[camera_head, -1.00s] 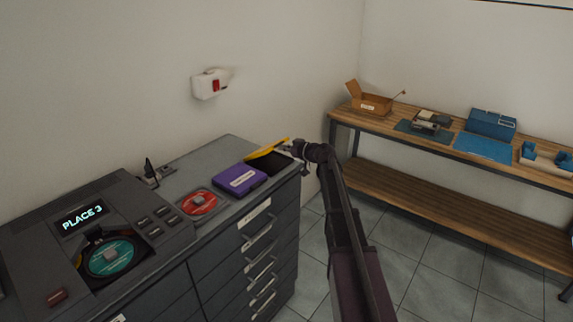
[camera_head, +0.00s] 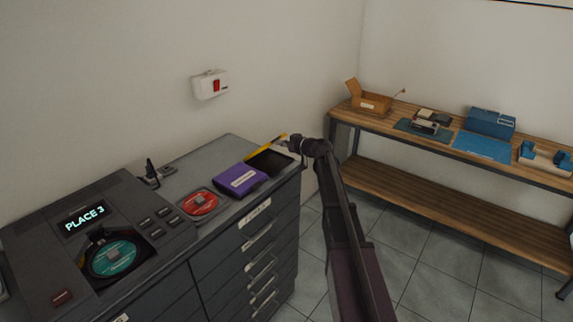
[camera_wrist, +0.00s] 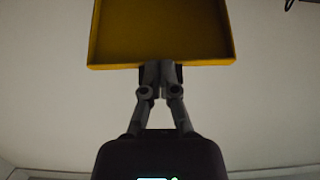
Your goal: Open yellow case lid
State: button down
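The yellow case (camera_head: 270,162) lies at the far right end of the grey cabinet top. Its lid (camera_head: 266,147) is raised and seen nearly edge-on, and the dark inside of the case shows in front of it. In the wrist view the yellow lid (camera_wrist: 160,30) fills the top middle, with its rim towards me. My gripper (camera_wrist: 160,68) has its two fingers together, with their tips at the lid's near edge; I see no part of the lid clearly pinched between them. In the head view my gripper (camera_head: 291,143) is at the lid's right end.
A purple case (camera_head: 240,180) and a red disc (camera_head: 199,203) lie left of the yellow case. A player machine (camera_head: 100,235) with a teal disc stands further left. A white wall box (camera_head: 210,85) hangs above. A wooden bench (camera_head: 440,200) stands at right.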

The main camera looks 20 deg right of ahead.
jog(key=shift+w+a+r+p, duration=0.55)
jog(key=shift+w+r+p, duration=0.2)
jog(key=shift+r+p, duration=0.15)
jog(key=shift+r, duration=0.1)
jog(key=shift+w+a+r+p, duration=0.4)
jog(key=shift+w+r+p, duration=0.05)
jog(key=shift+w+p, duration=0.05)
jog(key=shift+w+a+r, duration=0.15)
jog(key=shift+w, duration=0.1)
dwell(0.3)
jog(key=shift+w+a+r+p, duration=0.5)
jog(key=shift+w+a+p, duration=0.1)
jog(key=shift+w+p, duration=0.1)
jog(key=shift+w, duration=0.1)
